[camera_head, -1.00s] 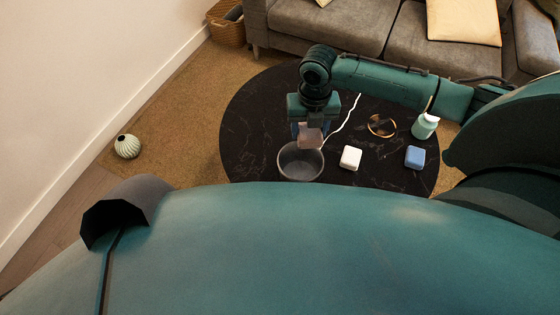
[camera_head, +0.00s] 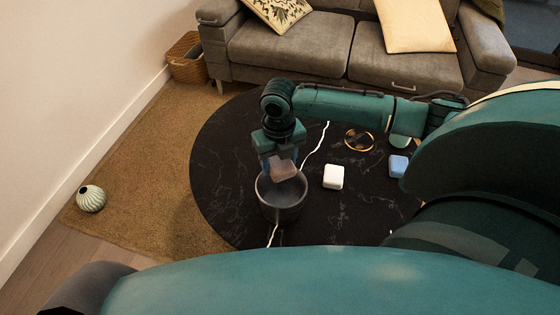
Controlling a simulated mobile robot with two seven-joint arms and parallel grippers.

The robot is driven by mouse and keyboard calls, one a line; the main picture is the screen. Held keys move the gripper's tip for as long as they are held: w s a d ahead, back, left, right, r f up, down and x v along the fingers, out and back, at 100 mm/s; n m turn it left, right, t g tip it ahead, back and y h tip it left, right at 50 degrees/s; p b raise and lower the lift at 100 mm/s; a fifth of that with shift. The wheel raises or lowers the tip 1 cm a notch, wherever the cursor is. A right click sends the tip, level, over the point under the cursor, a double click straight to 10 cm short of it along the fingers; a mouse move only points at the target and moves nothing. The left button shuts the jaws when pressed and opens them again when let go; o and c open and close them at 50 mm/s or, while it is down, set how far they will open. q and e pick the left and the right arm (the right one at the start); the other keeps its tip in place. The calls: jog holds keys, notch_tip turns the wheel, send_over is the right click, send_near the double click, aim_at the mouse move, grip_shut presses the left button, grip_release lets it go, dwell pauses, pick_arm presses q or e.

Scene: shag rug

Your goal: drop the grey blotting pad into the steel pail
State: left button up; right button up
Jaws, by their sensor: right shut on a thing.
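The grey blotting pad (camera_head: 284,170), a small pinkish-grey block in this light, is held in my right gripper (camera_head: 279,160). The gripper points down and is shut on the pad. The steel pail (camera_head: 284,211) stands on the black round table, directly below. The pad appears over the pail's opening and covers part of its far rim; the exact height gap is hard to judge. The inside of the pail shows dark. My left gripper is out of view.
The black marble-patterned table (camera_head: 225,165) also holds a white block (camera_head: 333,177), a blue block (camera_head: 398,166), a gold ring-shaped item (camera_head: 359,139) and a pale green jar (camera_head: 400,142) partly hidden by my arm. A grey sofa (camera_head: 300,50) stands behind. A ribbed vase (camera_head: 90,199) sits at left.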

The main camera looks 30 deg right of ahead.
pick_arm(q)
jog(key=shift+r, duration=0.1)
pick_arm(e)
jog(key=o, duration=0.9)
jog(key=shift+o, duration=0.2)
notch_tip(320, 180, up, 5)
jog(key=shift+r+p, duration=0.1)
jog(key=shift+p, duration=0.7)
pick_arm(q)
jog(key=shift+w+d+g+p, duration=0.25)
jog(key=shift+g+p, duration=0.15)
jog(key=shift+p, duration=0.35)
pick_arm(e)
notch_tip(320, 180, up, 8)
